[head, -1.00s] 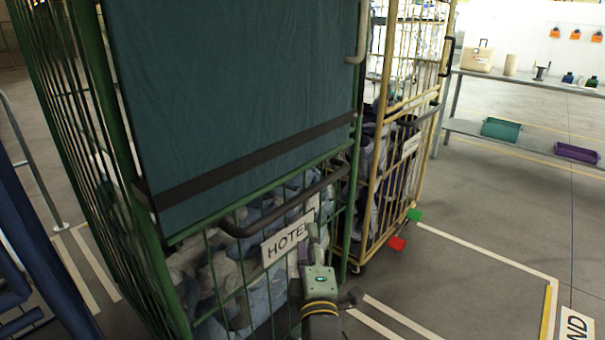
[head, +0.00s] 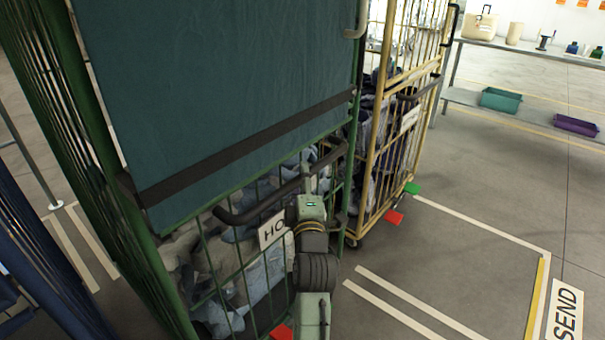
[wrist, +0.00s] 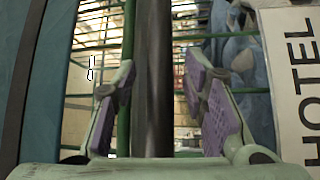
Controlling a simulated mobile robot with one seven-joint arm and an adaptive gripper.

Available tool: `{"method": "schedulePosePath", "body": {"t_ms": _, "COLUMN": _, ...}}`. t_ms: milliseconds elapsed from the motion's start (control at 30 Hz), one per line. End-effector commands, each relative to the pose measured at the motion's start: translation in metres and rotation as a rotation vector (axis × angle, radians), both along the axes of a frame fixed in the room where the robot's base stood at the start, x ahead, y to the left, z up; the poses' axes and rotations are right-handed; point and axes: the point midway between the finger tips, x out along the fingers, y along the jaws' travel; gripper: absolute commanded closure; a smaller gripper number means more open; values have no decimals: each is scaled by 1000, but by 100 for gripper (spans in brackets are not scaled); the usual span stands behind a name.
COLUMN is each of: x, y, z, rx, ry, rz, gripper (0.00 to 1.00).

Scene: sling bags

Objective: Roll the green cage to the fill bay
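The green cage (head: 140,240) stands close in front of me in the head view, filled with grey and blue cloth. A dark teal cover (head: 220,90) hangs over its upper front. A dark handle bar (head: 255,208) runs across the front above a HOTEL sign (head: 271,231), partly hidden by my arm. My gripper (head: 307,182) is at the right part of this bar. In the wrist view, my gripper (wrist: 155,90) is open, its purple-padded fingers on either side of the dark bar (wrist: 153,70), with gaps showing. No marking that I can read names the fill bay.
A yellow cage (head: 362,215) with dark cloth stands close on the right. A blue cage (head: 40,260) is at the left edge. Red pedals show low on the green cage (head: 281,332) and yellow cage (head: 394,218). Floor lines and a SEND marking (head: 566,312) lie right, on open floor.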

Motion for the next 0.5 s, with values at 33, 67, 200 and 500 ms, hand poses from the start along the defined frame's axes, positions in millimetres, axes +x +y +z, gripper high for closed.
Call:
{"method": "schedulePosePath", "body": {"t_ms": 33, "x": 4, "y": 0, "z": 1, "rx": 0, "ry": 0, "rz": 0, "gripper": 60}}
{"method": "schedulePosePath", "body": {"t_ms": 67, "x": 6, "y": 0, "z": 1, "rx": 0, "ry": 0, "rz": 0, "gripper": 60}}
{"method": "schedulePosePath", "body": {"t_ms": 200, "x": 9, "y": 0, "z": 1, "rx": -1, "ry": -1, "rz": 0, "gripper": 60}}
{"method": "schedulePosePath", "body": {"t_ms": 500, "x": 9, "y": 0, "z": 1, "rx": -1, "ry": 0, "rz": 0, "gripper": 68}}
